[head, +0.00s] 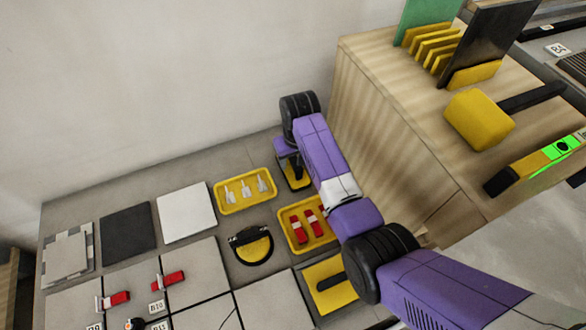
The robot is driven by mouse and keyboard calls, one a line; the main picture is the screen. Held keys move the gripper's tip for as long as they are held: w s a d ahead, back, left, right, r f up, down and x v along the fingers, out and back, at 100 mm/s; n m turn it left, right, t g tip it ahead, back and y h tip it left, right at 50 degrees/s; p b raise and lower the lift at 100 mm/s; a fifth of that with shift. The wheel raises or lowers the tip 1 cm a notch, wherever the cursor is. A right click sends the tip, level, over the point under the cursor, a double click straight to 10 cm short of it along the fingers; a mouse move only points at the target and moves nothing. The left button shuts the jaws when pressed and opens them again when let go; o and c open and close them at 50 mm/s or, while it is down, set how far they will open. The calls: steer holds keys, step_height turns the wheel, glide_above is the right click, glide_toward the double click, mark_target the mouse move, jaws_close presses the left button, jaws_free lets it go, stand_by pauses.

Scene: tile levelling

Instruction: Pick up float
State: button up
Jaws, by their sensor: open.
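A flat yellow plate with a dark handle (325,297), which looks like a float, lies at the front of the floor area and is partly hidden by my arm. Another yellow and black piece (297,184) lies at the back beside the wooden block, and I cannot tell for sure which of the two is the float. My gripper (292,168) points down over this back piece, with its jaws open. The fingertips are dark against the piece, so I cannot tell whether they touch it or straddle part of it.
A yellow tray with light pieces (221,207) and one with red pieces (286,229) lie nearby. A round black and yellow item (252,250) sits left. The tall wooden block (385,130) stands close on the right, bearing a yellow-headed mallet (480,120) and a level (535,165).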

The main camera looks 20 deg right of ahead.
steer(key=shift+f, duration=0.15)
jaws_close()
stand_by(0.4)
